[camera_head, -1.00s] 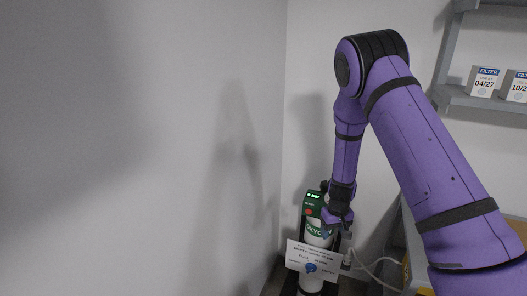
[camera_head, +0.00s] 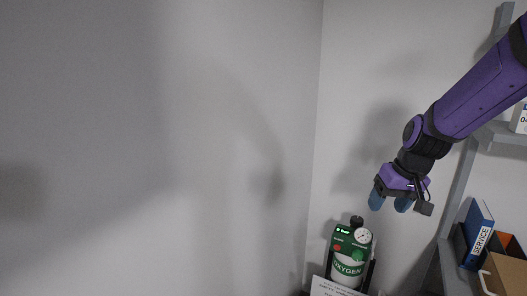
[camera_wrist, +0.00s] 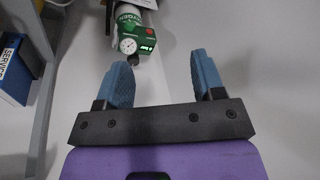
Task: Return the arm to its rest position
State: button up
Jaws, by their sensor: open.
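My purple arm reaches in from the upper right in the head view. My gripper (camera_head: 390,199) has blue fingertips and hangs in the air above and to the right of the oxygen cylinder. In the wrist view my gripper (camera_wrist: 160,82) is open, with nothing between its fingers. The green and white oxygen cylinder (camera_head: 348,268) stands upright in the corner, with a round gauge and a lit display. The cylinder also shows in the wrist view (camera_wrist: 130,24), beyond the fingers and apart from them.
A grey shelf unit (camera_head: 452,205) stands at the right. It holds a blue SERVICE binder (camera_head: 477,235) and a cardboard box (camera_head: 505,274). A white sign (camera_head: 333,288) shows at the cylinder's front. The grey wall (camera_head: 150,150) fills the left; the air before it is free.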

jog(key=s+r+t, duration=0.1)
jog(key=s+r, duration=0.3)
jog(key=s, duration=0.3)
jog(key=s+d+r+h, duration=0.1)
jog(key=s+r, duration=0.3)
jog(key=s, duration=0.4)
jog(key=s+r+t+h, duration=0.1)
jog(key=s+r, duration=0.3)
jog(key=s, duration=0.3)
jog(key=shift+s+d+r+m+t, duration=0.2)
jog(key=shift+s+r+m+t, duration=0.1)
jog(key=shift+s, duration=0.05)
